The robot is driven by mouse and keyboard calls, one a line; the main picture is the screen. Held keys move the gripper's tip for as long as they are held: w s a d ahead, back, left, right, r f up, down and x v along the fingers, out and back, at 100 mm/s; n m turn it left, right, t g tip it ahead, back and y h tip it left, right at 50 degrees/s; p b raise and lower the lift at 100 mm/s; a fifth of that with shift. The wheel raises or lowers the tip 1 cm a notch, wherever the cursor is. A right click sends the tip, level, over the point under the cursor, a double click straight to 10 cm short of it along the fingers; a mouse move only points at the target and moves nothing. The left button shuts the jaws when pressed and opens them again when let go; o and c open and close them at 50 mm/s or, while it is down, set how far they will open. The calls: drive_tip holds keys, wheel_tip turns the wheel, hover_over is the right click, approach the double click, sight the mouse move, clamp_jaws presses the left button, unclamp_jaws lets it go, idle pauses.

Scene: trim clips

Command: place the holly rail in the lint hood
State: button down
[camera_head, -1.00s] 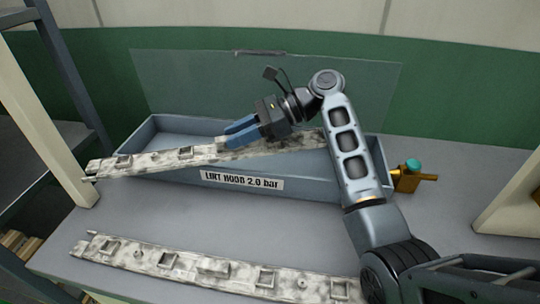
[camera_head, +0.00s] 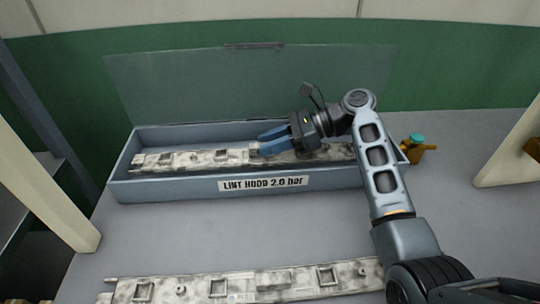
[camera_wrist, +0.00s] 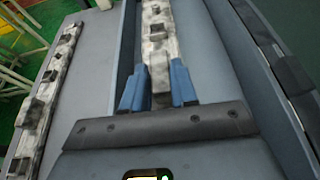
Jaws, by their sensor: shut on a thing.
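The lint hood (camera_head: 150,190) is a long blue-grey open box on the table, with a label on its front wall and a clear lid raised behind it. My gripper (camera_head: 262,144) is shut on a long mottled white-grey rail (camera_head: 190,159), taken as the holly rail. The rail lies lengthwise within the hood's walls, roughly level. Whether it touches the floor I cannot tell. In the wrist view the blue fingers (camera_wrist: 158,88) stand either side of the rail (camera_wrist: 158,35). The rail's right part is partly hidden by my gripper.
A second similar mottled rail (camera_head: 235,287) lies on the table in front of the hood. A brass fitting with a teal cap (camera_head: 416,145) is at the hood's right end. Cream posts (camera_head: 45,165) stand at both sides. The table between hood and second rail is clear.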

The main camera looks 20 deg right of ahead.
sight(271, 156)
drive_tip(key=shift+a+f, duration=0.1)
drive_tip(key=shift+f, duration=1.95)
drive_tip(key=shift+f, duration=0.1)
drive_tip(key=c, duration=0.9)
unclamp_jaws()
drive_tip(key=b+v, duration=0.1)
drive_tip(key=v, duration=1.1)
